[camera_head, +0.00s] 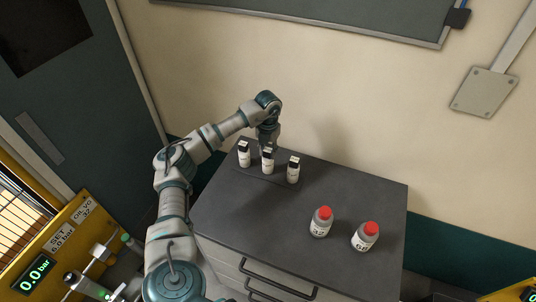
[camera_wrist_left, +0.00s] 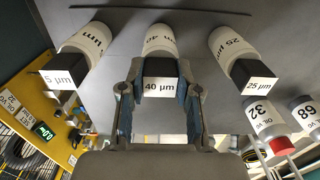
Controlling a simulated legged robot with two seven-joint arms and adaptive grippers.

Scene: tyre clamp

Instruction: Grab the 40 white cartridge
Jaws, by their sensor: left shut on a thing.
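Three white cartridges with black caps stand in a row on the dark cabinet top (camera_head: 300,211). The middle one, the 40 µm white cartridge (camera_head: 267,165), shows in the left wrist view (camera_wrist_left: 160,40) with its label on the black end. My left gripper (camera_head: 268,148) is over it, and its two fingers (camera_wrist_left: 160,88) are shut on the cartridge's capped end, one on each side. The 5 µm cartridge (camera_wrist_left: 85,45) is on the left in the wrist view and the 25 µm cartridge (camera_wrist_left: 232,45) on the right. My right gripper is not in view.
The wall (camera_head: 350,110) rises behind the cabinet. A yellow panel with a 0.0 bar display (camera_head: 36,274) is at lower left.

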